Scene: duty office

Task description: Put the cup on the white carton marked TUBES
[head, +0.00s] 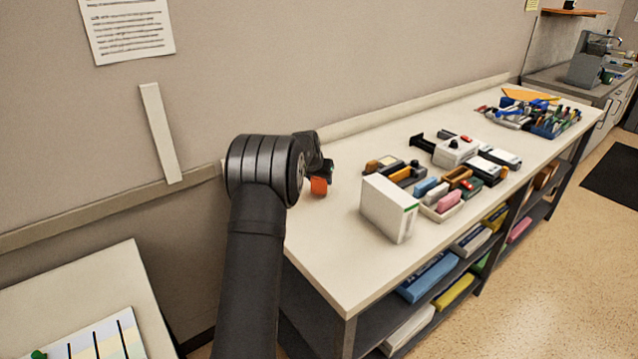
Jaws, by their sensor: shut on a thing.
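My gripper (325,170) is at the left end of the long bench, partly hidden behind my own arm link. It is shut on a small orange-red thing, which looks like the cup (319,186); its full shape is too small and covered to make out. The cup shows just below the fingers, over the bench top; I cannot tell whether it touches the surface. A white carton (385,205) with a green strip on its right side stands upright near the bench's front edge, to the right of my gripper. No TUBES marking is readable, but its top looks bare.
Beside the carton, a tray (441,211) of coloured blocks and several boxes stand on the bench (345,262). Tools and a blue bin (556,124) are farther back. The bench top between gripper and carton is clear. A lower table (85,275) is at left.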

